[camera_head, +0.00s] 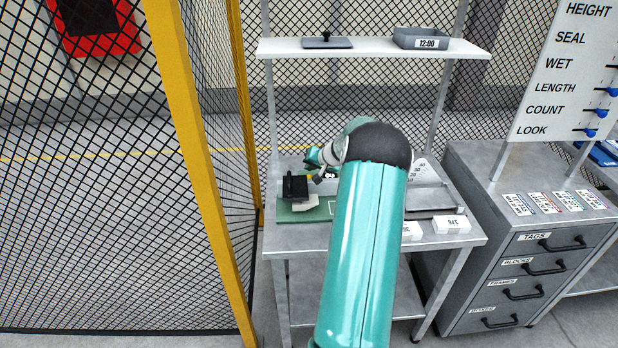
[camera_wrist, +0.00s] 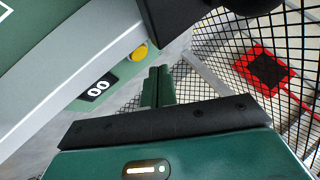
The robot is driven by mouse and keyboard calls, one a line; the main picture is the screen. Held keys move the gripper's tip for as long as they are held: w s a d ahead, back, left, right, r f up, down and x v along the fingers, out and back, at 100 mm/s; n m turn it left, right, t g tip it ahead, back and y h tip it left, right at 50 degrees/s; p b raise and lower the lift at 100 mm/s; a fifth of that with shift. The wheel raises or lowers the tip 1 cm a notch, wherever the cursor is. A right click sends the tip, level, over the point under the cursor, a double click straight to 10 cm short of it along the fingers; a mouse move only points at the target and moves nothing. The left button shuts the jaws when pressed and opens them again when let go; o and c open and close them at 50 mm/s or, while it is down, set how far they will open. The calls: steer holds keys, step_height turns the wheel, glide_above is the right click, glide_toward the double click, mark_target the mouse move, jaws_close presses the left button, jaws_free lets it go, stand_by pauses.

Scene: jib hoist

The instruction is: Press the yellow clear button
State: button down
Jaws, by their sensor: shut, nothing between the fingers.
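The yellow clear button (camera_wrist: 139,53) shows in the wrist view as a small round button on a green panel, beside a black display (camera_wrist: 97,88) with white "00" digits. My gripper (camera_wrist: 158,70) is shut and empty. Its two dark green fingertips show just right of and below the button in the picture. I cannot tell whether they touch the panel, but they do not cover the button. In the head view, my arm hides much of the bench, and the button is too small to tell clearly.
A black block (camera_head: 295,187) stands on the green mat (camera_head: 290,213) on the metal bench (camera_head: 300,238). A pale bar (camera_wrist: 80,78) and a dark part (camera_wrist: 168,22) lie close to my fingers. Wire fencing (camera_head: 110,210) stands left; a drawer cabinet (camera_head: 530,250) stands right.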

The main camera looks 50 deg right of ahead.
steer(key=shift+r, duration=1.65)
